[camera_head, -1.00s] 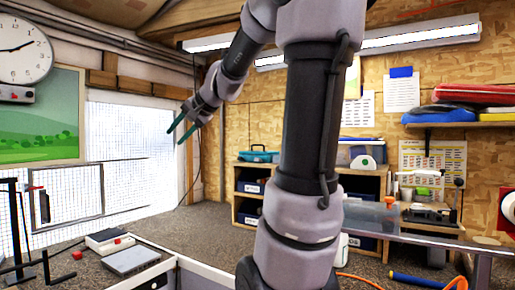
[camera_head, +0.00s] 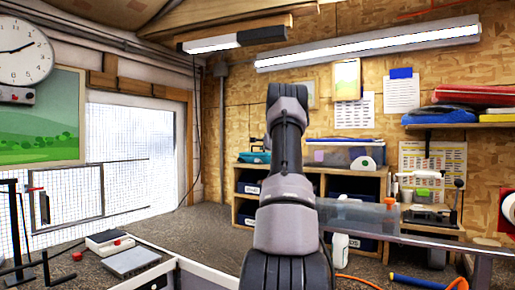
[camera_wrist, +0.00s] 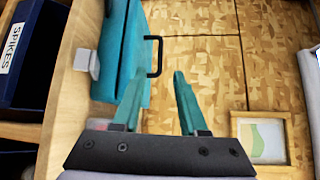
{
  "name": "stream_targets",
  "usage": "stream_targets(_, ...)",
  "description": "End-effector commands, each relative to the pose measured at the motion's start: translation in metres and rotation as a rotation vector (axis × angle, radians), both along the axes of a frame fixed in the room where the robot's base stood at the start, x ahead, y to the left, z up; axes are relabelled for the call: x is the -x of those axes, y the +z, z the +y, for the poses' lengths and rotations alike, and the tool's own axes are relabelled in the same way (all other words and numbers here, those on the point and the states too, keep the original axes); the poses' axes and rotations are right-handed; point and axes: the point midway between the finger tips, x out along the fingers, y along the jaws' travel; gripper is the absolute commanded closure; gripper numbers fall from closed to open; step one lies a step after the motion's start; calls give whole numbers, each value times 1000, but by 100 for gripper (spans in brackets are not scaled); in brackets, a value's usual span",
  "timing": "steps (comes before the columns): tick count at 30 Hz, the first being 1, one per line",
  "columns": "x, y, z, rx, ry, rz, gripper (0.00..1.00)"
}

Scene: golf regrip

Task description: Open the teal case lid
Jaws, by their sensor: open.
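The teal case (camera_head: 252,157) sits on top of the wooden shelf unit, mostly behind my arm in the head view. In the wrist view, turned sideways, the case (camera_wrist: 118,40) shows at upper left with a black handle (camera_wrist: 158,57) on its top side. A pale grey block (camera_wrist: 87,62) shows beside it. My gripper (camera_wrist: 160,82) is open and empty, with teal fingers close to the case near the handle. The left finger overlaps the case in the picture; I cannot tell whether it touches. My gripper is hidden in the head view.
The shelf unit (camera_head: 312,171) holds dark bins, one labelled SPIKES (camera_wrist: 22,50). A clear storage box (camera_head: 340,152) stands to the right of the case on the shelf top. A framed picture (camera_wrist: 262,138) hangs on the wood-panel wall. A bench with tools stands at right.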

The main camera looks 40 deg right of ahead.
Motion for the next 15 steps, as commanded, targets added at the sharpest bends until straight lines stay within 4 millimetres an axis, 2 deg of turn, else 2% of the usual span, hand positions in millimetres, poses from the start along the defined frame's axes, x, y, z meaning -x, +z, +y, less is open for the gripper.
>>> stream_targets(9, -45, -7, -20, -1, -1, -3, 58)
stream_targets(15, -65, -9, -25, 4, 3, 0, 58)
